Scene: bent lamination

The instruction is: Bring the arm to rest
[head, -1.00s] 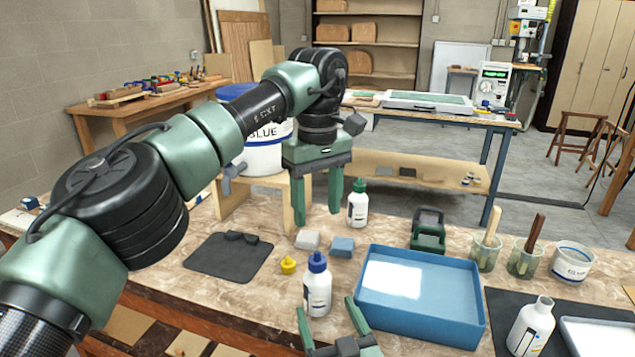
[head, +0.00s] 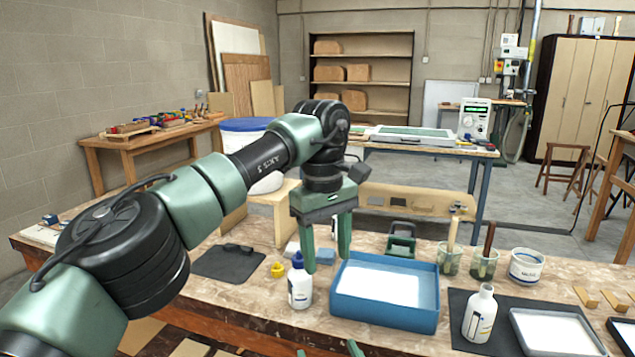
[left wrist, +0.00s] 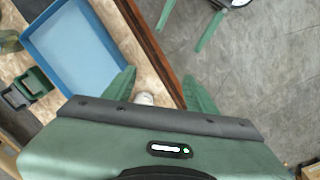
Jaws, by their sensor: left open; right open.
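My left arm reaches in from the left in the head view.
A dark mat (head: 225,264) lies further left. Cups (head: 484,264) and a white bottle (head: 479,314) stand right.

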